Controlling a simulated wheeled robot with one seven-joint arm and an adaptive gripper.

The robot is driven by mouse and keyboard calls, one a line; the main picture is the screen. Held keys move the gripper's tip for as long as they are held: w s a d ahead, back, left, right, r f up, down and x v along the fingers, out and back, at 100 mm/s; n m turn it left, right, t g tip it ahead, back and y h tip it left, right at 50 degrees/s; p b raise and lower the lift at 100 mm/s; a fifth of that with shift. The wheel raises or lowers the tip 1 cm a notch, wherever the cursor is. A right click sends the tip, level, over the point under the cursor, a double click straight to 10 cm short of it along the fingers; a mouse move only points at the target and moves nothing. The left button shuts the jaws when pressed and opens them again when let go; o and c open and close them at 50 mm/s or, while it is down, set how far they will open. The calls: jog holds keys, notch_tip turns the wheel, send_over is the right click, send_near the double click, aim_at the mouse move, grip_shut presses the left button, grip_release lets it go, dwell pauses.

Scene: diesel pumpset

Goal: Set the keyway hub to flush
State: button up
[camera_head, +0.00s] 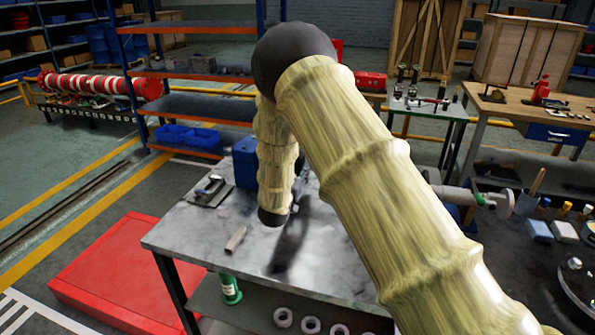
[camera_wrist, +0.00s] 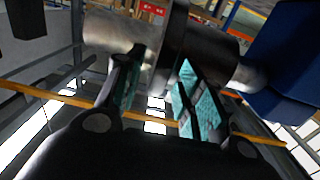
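In the wrist view, a dark round flange or disc (camera_wrist: 174,38) stands ahead of my gripper (camera_wrist: 162,68), with a bright grey cylinder (camera_wrist: 112,38) to its left and another grey cylinder (camera_wrist: 212,45) to its right. I cannot tell for sure which of these is the keyway hub. My gripper is open, with teal pads on its fingers and a gap between them. The tips reach up close to the cylinder and disc; I cannot tell whether they touch. In the head view, my arm hides the gripper and the hub.
A blue housing (camera_wrist: 285,62) stands close at the right in the wrist view.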

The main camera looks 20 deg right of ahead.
jog(key=shift+s+a+r, duration=0.1)
jog(key=shift+s+r, duration=0.45)
jog(key=shift+w+f, duration=0.65)
jog(key=shift+f, duration=0.05)
jog(key=c, duration=0.7)
grip_shut()
jog(key=s+d+b, duration=0.1)
jog(key=s+d, duration=0.4)
jog(key=d, duration=0.3)
jog(key=shift+s, duration=0.3)
jog(key=shift+d+r, duration=0.1)
jog(key=shift+d, duration=0.05)
